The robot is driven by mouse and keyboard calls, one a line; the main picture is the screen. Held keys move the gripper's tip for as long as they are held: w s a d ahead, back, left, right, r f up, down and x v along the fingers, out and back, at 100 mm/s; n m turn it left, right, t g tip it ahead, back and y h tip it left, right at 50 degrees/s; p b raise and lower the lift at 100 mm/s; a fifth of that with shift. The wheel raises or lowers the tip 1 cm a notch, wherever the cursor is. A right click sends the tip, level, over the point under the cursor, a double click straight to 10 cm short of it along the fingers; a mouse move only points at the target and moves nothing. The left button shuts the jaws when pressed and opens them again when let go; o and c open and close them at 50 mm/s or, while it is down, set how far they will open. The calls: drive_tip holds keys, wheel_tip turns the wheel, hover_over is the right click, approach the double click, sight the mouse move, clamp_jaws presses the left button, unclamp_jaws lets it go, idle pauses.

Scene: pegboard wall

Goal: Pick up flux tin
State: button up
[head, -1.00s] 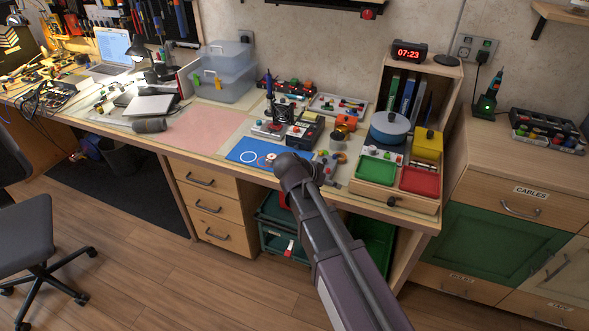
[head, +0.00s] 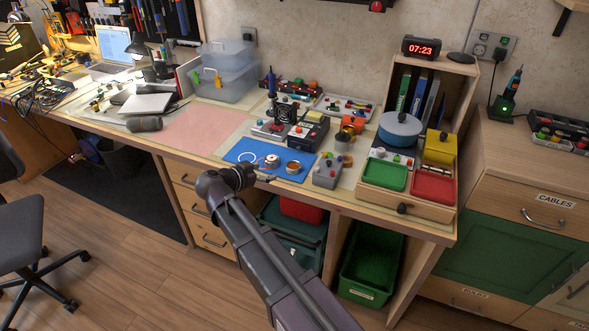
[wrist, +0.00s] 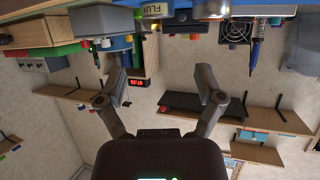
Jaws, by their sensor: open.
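The flux tin (head: 293,167) is a small round copper-coloured tin on the blue mat (head: 241,151).
A grey box with knobs (head: 326,173) stands right of the tin. The soldering iron (head: 271,88) and a small fan (head: 286,110) stand behind. Green (head: 385,176) and red (head: 434,186) trays lie further right. The pink mat (head: 205,127) is clear.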

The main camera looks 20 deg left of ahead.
drive_tip(key=b, duration=0.3)
approach(297, 165)
drive_tip(key=shift+x, duration=1.05)
drive_tip(key=shift+w, duration=0.55)
drive_tip(key=b+x, duration=0.1)
drive_tip(key=x, duration=0.1)
drive_tip(key=b+x, duration=0.1)
drive_tip(key=x, duration=0.1)
drive_tip(key=shift+f, duration=0.3)
drive_tip(key=shift+w+d+f+b, duration=0.1)
drive_tip(key=shift+w+d+b, duration=0.2)
drive_tip(key=shift+w, duration=0.15)
drive_tip(key=shift+c, duration=0.2)
